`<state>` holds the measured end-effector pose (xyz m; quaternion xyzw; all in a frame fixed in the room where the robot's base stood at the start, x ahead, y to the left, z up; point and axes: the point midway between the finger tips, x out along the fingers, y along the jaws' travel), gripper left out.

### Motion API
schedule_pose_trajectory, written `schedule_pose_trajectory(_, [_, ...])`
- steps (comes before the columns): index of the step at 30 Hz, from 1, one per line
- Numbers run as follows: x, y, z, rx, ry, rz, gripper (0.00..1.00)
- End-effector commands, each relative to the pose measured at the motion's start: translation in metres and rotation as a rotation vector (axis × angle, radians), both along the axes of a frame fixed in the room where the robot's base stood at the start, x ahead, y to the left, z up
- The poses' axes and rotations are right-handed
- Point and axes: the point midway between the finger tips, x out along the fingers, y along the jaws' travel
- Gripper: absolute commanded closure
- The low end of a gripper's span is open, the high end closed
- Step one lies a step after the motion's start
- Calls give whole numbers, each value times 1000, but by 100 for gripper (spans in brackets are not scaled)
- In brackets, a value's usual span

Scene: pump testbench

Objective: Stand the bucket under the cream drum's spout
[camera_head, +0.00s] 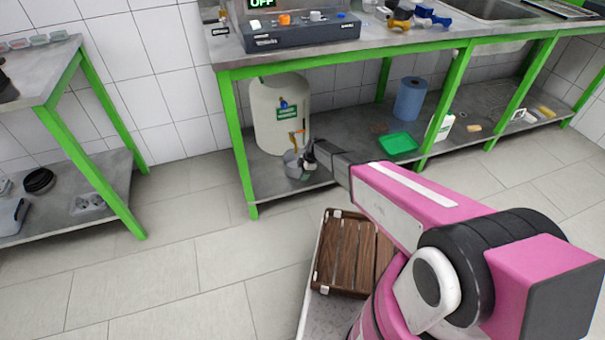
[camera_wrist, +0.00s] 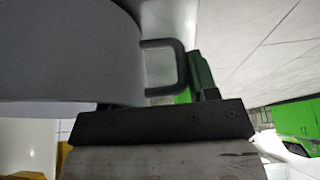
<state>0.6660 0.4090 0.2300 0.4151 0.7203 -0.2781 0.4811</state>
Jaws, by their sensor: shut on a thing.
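The small grey bucket (camera_head: 292,160) is just below the spout, at the shelf's front part. My gripper (camera_head: 312,154) reaches in from the right and is shut on the bucket at its side. In the wrist view the bucket's grey wall (camera_wrist: 70,50) fills the left, with a dark handle (camera_wrist: 181,68) beside my finger. Whether the bucket's base touches the shelf is hard to tell.
The lower shelf (camera_head: 345,137) also holds a blue roll (camera_head: 410,99), a green tray (camera_head: 398,143) and a white bottle (camera_head: 440,126). A green bench leg (camera_head: 238,150) stands left of the drum. A wooden crate (camera_head: 350,255) is in front. The floor at left is clear.

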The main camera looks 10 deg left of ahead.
Motion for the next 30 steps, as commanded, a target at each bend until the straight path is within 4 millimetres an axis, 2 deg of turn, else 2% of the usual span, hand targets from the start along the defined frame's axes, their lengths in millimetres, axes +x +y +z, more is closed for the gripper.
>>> schedule_pose_trajectory(8, [0,0,-4,0,0,0,83])
schedule_pose_trajectory(9, [0,0,-4,0,-1,0,43])
schedule_pose_trajectory(12, [0,0,-4,0,-1,0,16])
schedule_pose_trajectory(23, [1,-2,1,0,-1,0,16])
schedule_pose_trajectory(26, [2,-6,12,0,-1,0,16])
schedule_pose_trajectory(30, [7,-14,37,1,-2,-1,16])
